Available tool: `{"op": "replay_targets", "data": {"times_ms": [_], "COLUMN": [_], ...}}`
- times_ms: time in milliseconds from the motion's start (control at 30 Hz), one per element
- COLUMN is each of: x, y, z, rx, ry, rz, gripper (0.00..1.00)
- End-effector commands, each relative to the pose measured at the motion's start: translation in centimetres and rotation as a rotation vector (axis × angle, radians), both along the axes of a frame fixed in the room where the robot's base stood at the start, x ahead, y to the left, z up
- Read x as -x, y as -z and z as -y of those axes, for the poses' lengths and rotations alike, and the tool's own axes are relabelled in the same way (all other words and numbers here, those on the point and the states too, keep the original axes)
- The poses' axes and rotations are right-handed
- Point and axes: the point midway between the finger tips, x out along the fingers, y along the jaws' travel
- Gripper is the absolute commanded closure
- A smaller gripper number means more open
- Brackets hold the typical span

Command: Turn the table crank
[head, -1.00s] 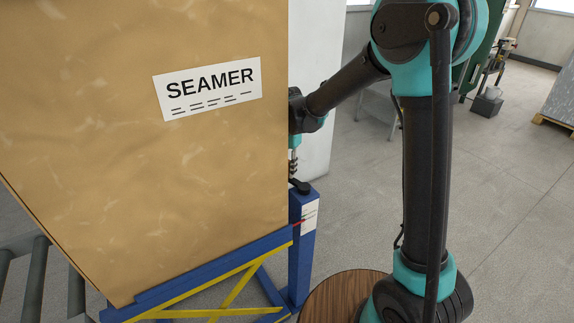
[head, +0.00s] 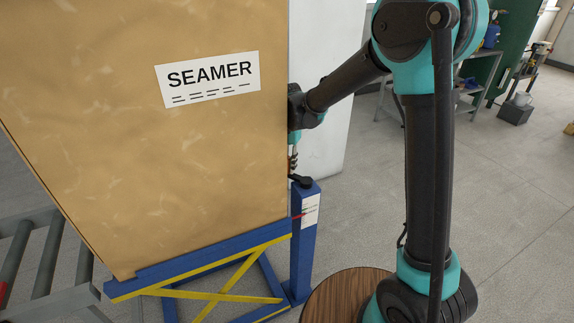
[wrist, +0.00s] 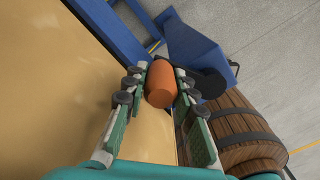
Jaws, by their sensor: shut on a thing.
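The table crank's orange-brown handle (wrist: 161,84) is between the two fingers of my gripper (wrist: 160,78) in the wrist view, with finger pads against both its sides. My gripper is shut on it. The black crank arm (head: 301,181) sits on top of a blue post (head: 303,245) in the head view. Its dark end also shows in the wrist view (wrist: 208,85), to the right of the handle. In the head view my gripper (head: 293,160) is just above the crank arm, partly hidden by the edge of the tan panel.
A large tan panel labelled SEAMER (head: 150,150) stands close on the left, on a blue frame with yellow braces (head: 235,275). A roller conveyor (head: 45,265) is at lower left. A round wooden top (head: 335,297), apparently a barrel, is near my arm's base. Open floor lies right.

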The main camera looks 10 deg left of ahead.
Motion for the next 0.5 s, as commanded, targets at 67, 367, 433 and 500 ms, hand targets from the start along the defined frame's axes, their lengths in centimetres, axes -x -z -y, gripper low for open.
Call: {"op": "replay_targets", "data": {"times_ms": [67,367,433,500], "x": [0.04,0.03,0.02,0.02], "y": [-0.01,0.00,0.00,-0.05], "z": [-0.05,-0.02,0.00,0.00], "rx": [-0.001,0.000,0.000,0.000], "ry": [0.000,0.001,0.001,0.001], "rz": [-0.001,-0.001,-0.001,-0.001], "gripper": [0.71,0.52,0.52,0.52]}}
